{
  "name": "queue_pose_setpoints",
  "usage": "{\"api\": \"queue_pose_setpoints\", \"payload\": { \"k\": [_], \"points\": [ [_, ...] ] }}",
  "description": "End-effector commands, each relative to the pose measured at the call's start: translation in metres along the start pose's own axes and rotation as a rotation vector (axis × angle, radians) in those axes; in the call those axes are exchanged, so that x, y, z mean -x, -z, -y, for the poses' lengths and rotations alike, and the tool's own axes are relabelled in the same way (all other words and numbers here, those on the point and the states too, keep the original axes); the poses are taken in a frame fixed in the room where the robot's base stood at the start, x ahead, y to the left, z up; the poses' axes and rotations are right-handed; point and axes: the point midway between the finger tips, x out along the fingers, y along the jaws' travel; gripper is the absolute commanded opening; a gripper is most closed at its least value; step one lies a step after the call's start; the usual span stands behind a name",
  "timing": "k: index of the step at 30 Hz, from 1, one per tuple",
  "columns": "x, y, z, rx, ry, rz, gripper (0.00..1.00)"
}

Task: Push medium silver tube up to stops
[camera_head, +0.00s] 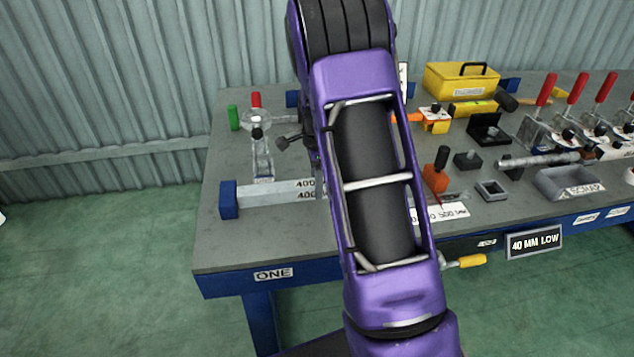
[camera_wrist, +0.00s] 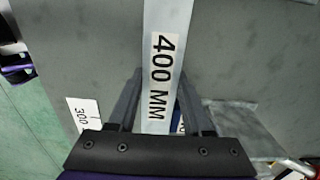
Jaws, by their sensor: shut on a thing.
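The silver square tube (camera_head: 270,192) lies on the left part of the bench, with "400" labels near its visible right end. Its left end is at a blue block (camera_head: 229,199); whether they touch, I cannot tell. In the wrist view the tube (camera_wrist: 165,85) carries a "400 MM" label and runs between my fingers. My gripper (camera_wrist: 160,82) is shut on the tube, one finger on each side. In the head view my purple arm hides my gripper and the tube's right part.
A clamp (camera_head: 261,150) stands behind the tube, with red and green handles nearby. The bench (camera_head: 230,245) is bare in front of the tube. A yellow toolbox (camera_head: 460,81), red-handled clamps (camera_head: 545,92) and a grey scrap tray (camera_head: 570,183) are at right.

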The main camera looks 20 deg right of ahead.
Motion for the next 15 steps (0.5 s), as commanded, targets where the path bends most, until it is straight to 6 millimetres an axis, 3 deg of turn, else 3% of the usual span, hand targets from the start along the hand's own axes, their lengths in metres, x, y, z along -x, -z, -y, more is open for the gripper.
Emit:
{"api": "queue_pose_setpoints", "payload": {
  "k": [15],
  "points": [
    [0.0006,-0.0060,0.0004,0.001,0.001,0.002,0.00]
  ]
}}
